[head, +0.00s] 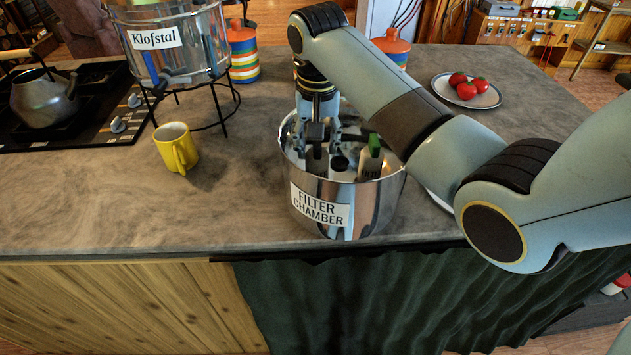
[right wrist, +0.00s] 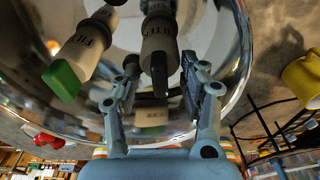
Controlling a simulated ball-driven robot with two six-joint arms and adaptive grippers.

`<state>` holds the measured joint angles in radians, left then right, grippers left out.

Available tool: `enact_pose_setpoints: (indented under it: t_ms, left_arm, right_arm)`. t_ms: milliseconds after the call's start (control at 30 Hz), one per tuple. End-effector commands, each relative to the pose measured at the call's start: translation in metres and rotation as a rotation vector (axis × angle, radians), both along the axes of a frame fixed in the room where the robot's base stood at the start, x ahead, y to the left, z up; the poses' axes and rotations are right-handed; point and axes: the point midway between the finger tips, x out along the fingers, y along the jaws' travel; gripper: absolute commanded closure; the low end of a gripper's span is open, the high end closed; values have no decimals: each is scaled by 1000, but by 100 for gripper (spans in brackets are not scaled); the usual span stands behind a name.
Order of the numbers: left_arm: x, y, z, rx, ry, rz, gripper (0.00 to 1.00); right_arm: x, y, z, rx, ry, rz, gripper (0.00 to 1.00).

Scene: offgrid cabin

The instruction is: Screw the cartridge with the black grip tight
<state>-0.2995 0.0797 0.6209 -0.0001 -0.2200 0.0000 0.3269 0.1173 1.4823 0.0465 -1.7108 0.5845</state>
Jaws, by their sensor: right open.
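The steel filter chamber (head: 376,207) stands on the counter. My right gripper (head: 318,147) reaches down into it from above and is open. In the right wrist view the cartridge with the black grip (right wrist: 160,48), white-bodied, lies between the two spread fingertips (right wrist: 159,78), with a gap to the fingers. How far it is seated cannot be told. A second cartridge with a green grip (head: 374,145) stands to its right in the chamber; it also shows in the right wrist view (right wrist: 82,57). A dark round opening (head: 340,163) shows between them. My left gripper is not in view.
A yellow mug (head: 176,149) stands left of the chamber. Behind it is the steel Klofstal pot (head: 205,45) on a wire stand (head: 224,118). A plate (head: 489,99) with red tomatoes lies back right. The counter left of the chamber's front is clear.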

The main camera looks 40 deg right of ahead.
Motion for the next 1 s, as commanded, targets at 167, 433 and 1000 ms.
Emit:
enact_pose_setpoints:
  t_ms: [167, 433, 1000]
  left_arm:
    - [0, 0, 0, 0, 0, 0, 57]
    - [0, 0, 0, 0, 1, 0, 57]
    - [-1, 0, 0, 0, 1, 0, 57]
  right_arm:
    - [0, 0, 7, 0, -1, 0, 57]
    - [-1, 0, 31, -1, -2, 0, 57]
    - [-2, 2, 81, 0, -2, 0, 57]
